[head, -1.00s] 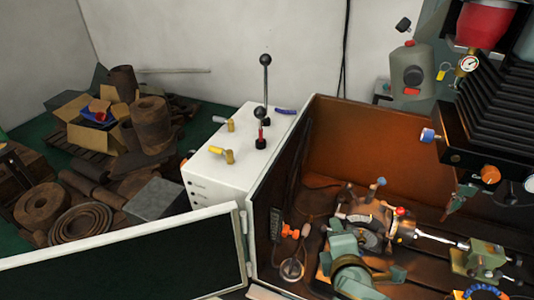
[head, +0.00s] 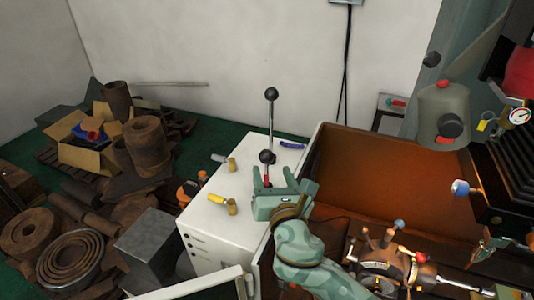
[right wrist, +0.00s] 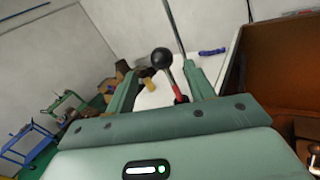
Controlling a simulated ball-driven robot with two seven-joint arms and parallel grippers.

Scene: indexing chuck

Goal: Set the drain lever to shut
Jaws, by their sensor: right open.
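A short lever with a black ball knob (head: 267,156) and a red stem rises from the white cabinet top (head: 200,230). A taller black-knobbed lever (head: 271,94) stands behind it. My right gripper (head: 284,182) is open at the short lever. In the right wrist view, the short lever's knob (right wrist: 162,60) and red stem show between the spread fingers (right wrist: 160,85); I cannot tell whether they touch. Two small valves, one yellow-handled (head: 217,199) and one grey-handled (head: 219,158), sit further left. The cabinet's labels are too small to tell which lever is the drain. My left gripper is not in view.
A blue handle (head: 292,145) lies at the cabinet's back right. A brown-walled machine enclosure (head: 390,180) adjoins on the right, with a chuck fixture (head: 385,250) inside. Scrap metal and a cardboard box (head: 85,155) lie at the left. Space above the cabinet's left is clear.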

